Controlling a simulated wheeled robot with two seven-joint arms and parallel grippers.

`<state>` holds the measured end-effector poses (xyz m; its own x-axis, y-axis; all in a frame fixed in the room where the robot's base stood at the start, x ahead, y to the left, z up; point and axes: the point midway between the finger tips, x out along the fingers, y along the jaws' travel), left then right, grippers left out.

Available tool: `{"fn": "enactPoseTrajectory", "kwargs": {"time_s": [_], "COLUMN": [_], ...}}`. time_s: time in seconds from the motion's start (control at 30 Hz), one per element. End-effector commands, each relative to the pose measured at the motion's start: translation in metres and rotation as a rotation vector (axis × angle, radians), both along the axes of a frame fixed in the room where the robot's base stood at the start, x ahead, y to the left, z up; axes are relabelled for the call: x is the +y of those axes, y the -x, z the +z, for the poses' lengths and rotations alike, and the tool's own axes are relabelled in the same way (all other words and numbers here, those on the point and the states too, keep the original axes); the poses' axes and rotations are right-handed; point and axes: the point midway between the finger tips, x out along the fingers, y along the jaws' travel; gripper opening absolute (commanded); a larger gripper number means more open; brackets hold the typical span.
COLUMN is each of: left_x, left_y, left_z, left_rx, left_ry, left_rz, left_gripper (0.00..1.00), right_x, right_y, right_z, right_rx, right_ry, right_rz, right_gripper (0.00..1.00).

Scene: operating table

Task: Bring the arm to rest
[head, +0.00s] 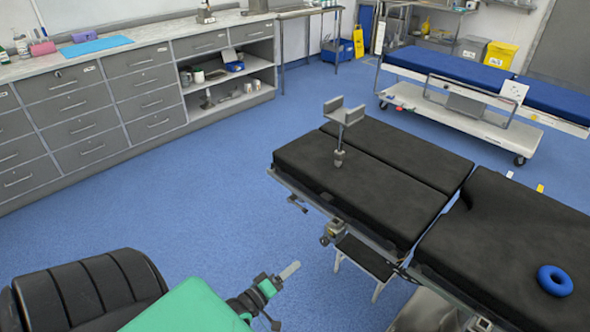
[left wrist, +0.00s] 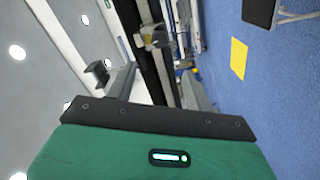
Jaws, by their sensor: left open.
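My left gripper (head: 288,271) shows in the head view at the end of my green arm, low and left of centre. It is seen edge-on, with one grey finger clear, and it is open. It stands in front of the blue floor, apart from the black operating table (head: 385,160), with nothing seen in it. My right gripper is in neither view.
A grey U-shaped support (head: 343,112) rises from the table, which also bears a blue ring (head: 554,281). A black padded object (head: 90,295) is at lower left. Grey drawers (head: 80,130) line the left wall. A blue-topped trolley (head: 470,75) stands behind. Floor between drawers and table is clear.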

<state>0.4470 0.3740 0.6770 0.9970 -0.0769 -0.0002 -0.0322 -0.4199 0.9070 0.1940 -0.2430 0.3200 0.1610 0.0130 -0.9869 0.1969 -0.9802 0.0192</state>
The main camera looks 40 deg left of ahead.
Motion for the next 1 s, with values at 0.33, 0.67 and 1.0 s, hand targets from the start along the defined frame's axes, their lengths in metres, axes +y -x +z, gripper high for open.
{"fn": "enactPoseTrajectory", "kwargs": {"time_s": [0.33, 0.67, 1.0], "left_x": [0.0, -0.013, -0.079], "left_y": [0.002, 0.086, 0.277], "left_z": [-0.01, -0.188, -0.328], "left_rx": [0.027, 0.522, 1.042], "left_ry": [-0.029, -0.527, -0.985], "left_rz": [0.003, -0.111, -0.625], "left_gripper": [0.52, 0.52, 0.52], "right_x": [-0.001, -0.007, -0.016], "right_y": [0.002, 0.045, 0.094], "right_z": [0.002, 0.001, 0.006], "right_rx": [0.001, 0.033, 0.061], "right_ry": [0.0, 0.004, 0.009], "right_rz": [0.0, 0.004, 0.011], "right_gripper": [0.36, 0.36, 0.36]}}
